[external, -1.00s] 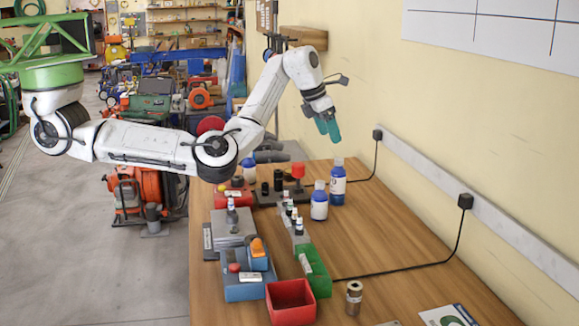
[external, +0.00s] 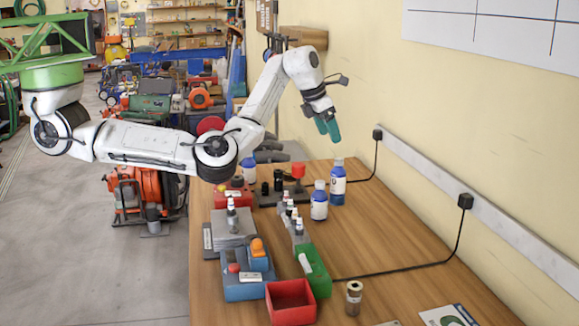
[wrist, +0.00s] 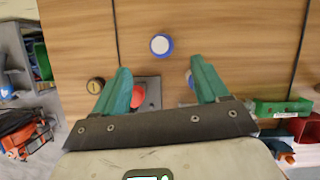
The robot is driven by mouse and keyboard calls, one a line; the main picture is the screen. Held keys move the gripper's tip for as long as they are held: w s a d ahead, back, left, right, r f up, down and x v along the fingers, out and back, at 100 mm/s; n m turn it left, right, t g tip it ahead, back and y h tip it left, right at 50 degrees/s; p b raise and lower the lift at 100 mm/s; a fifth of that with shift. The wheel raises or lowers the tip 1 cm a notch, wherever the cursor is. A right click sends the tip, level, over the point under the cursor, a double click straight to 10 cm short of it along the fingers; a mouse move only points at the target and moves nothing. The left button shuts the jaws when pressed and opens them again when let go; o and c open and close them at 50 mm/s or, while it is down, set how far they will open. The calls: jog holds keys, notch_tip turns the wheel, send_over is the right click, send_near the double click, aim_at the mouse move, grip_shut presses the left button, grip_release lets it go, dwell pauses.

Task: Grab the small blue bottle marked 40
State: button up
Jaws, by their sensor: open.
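Several blue bottles with white labels stand on the wooden bench. Two are close together near the wall, a front one (external: 319,203) and a rear one (external: 338,184). A third blue bottle (external: 248,172) stands farther left at the back. I cannot read a 40 on any label. My gripper (external: 328,132) is open and empty in the air above the two wall-side bottles. In the wrist view, a round blue-rimmed white top (wrist: 161,45) lies ahead, between the lines of my teal fingers (wrist: 160,66). Another blue top is partly hidden behind the right finger.
A red knob (external: 298,171) stands on a black plate beside the bottles. Small dropper bottles (external: 298,228), a green box (external: 315,272) and a red bin (external: 291,302) fill the front. A metal cylinder (external: 353,298) stands right of them. The bench's right side is mostly clear, except for a cable.

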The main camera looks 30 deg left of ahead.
jog(key=shift+o, duration=0.4)
jog(key=n+g+y+p, duration=0.1)
jog(key=g+y+p, duration=0.2)
jog(key=p, duration=0.5)
send_over(249, 162)
jog(key=w, duration=0.2)
notch_tip(249, 162, down, 4)
jog(key=shift+s+a+f, duration=0.6)
jog(key=shift+a+f, duration=0.25)
notch_tip(249, 162, down, 4)
jog(key=shift+f, duration=0.25)
jog(key=shift+w+d+f+p, duration=0.1)
jog(key=shift+f+p, duration=0.15)
jog(key=shift+f, duration=0.75)
jog(key=shift+w+d+f+p, duration=0.1)
jog(key=shift+w+f+p, duration=0.1)
jog(key=shift+f, duration=0.8)
jog(key=shift+w+d+f+p, duration=0.1)
jog(key=shift+f+p, duration=0.15)
jog(key=shift+f, duration=0.75)
jog(key=shift+c, duration=0.3)
jog(key=c, duration=1.1)
